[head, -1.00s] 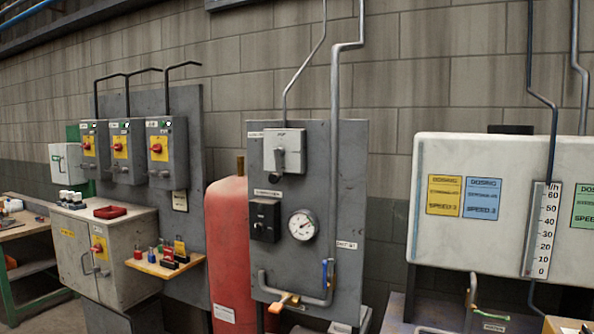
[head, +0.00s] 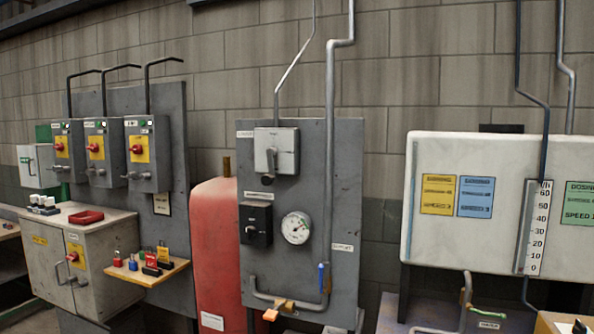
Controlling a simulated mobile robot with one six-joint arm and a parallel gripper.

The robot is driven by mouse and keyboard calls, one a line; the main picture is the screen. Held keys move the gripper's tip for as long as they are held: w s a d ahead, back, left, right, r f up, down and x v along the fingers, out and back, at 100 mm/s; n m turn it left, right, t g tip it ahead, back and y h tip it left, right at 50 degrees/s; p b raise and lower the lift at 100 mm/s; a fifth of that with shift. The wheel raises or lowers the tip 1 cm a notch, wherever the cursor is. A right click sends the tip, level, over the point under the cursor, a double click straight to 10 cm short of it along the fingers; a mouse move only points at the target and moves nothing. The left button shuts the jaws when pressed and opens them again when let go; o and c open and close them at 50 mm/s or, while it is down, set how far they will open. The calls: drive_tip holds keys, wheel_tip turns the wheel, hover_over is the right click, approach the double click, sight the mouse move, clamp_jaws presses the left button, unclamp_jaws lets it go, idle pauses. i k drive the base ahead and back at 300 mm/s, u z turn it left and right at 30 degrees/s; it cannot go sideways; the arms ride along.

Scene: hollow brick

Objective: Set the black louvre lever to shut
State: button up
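No lever in the head view is clearly marked as the louvre lever; the small labels are too blurred to read surely. A light grey switch box (head: 285,140) sits high on the middle grey panel, with a short dark handle (head: 271,160) on its front. A black box (head: 255,224) with a knob-like front sits lower on that panel, left of a round white gauge (head: 296,228). I cannot tell which position either control is in. My gripper is not in view.
A red tank (head: 217,250) stands left of the panel. Orange (head: 271,314) and blue (head: 321,277) valve handles sit on its lower pipe. Isolator boxes (head: 140,152) and a padlock shelf (head: 140,273) are farther left; a white dosing tank (head: 450,235) is at right.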

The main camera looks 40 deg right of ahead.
sight(266, 179)
drive_tip(key=u, duration=0.65)
drive_tip(key=k, duration=0.1)
drive_tip(key=z, duration=1.75)
drive_tip(key=k, duration=0.95)
drive_tip(key=u, duration=0.1)
drive_tip(key=i, duration=0.95)
